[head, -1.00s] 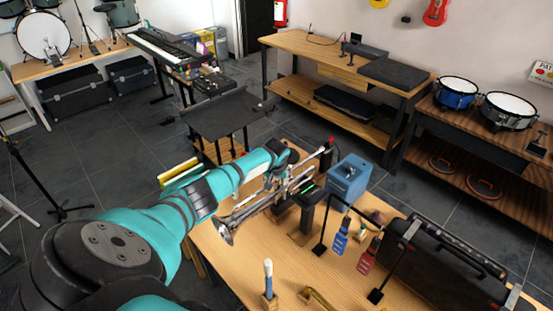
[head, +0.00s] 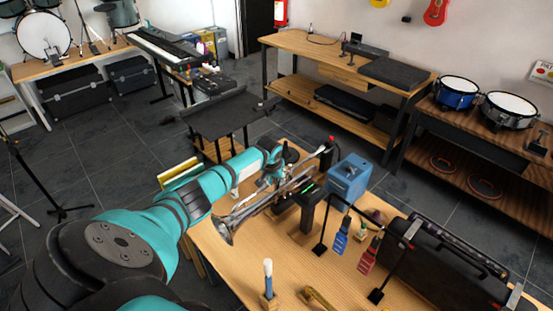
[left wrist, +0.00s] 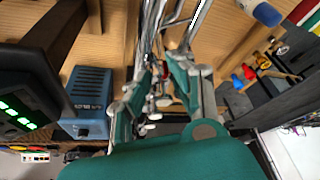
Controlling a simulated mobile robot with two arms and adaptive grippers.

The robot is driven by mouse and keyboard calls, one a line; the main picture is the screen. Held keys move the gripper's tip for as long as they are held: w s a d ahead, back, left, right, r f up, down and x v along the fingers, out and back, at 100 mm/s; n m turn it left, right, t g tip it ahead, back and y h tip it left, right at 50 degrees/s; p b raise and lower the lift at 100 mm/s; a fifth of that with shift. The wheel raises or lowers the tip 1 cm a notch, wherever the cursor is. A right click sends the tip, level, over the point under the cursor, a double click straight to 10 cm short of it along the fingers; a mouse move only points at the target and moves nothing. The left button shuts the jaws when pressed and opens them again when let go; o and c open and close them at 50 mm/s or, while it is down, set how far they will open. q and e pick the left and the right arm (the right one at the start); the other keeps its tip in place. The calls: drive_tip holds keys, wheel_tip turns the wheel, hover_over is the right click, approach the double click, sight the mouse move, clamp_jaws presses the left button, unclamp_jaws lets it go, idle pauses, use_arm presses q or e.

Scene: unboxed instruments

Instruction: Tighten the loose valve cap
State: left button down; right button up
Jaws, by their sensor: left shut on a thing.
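A silver brass instrument (head: 240,215) lies on the wooden table, with its flared bell (head: 224,232) toward the front left. My left gripper (head: 273,181) is at the valve section, at the end of the teal arm. In the left wrist view its fingers (left wrist: 158,80) are around small silver parts, with long silver tubes (left wrist: 150,30) running away beyond them. It is shut on a valve part. The loose valve cap itself is too small and covered to pick out. My right gripper is not in view.
A black stand with green lights (head: 308,200) and a blue box (head: 347,180) stand close by the instrument. Blue (head: 341,238) and red (head: 369,256) tags hang nearby. A black case (head: 440,265) fills the table's right. The front has a brush (head: 268,280) and some bare wood.

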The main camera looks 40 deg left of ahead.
use_arm(q)
drive_tip(key=m+b, duration=0.1)
drive_tip(key=m+h+b, duration=0.1)
drive_tip(key=m, duration=0.1)
drive_tip(key=shift+a+f+m, duration=0.15)
drive_tip(key=shift+f+m, duration=0.05)
drive_tip(key=shift+m, duration=0.1)
drive_tip(key=m+h+b, duration=0.1)
drive_tip(key=m+b, duration=0.2)
drive_tip(key=shift+a+h, duration=0.1)
drive_tip(key=shift+h, duration=0.2)
drive_tip(key=shift+r+m+b, duration=0.15)
drive_tip(key=shift+m+b, duration=0.35)
drive_tip(key=shift+b, duration=0.1)
drive_tip(key=c, duration=1.2)
unclamp_jaws()
drive_tip(key=shift+o, duration=0.2)
drive_tip(key=shift+s+r, duration=0.1)
drive_tip(key=shift+r, duration=0.15)
drive_tip(key=v, duration=1.1)
drive_tip(key=shift+s+a+r, duration=0.2)
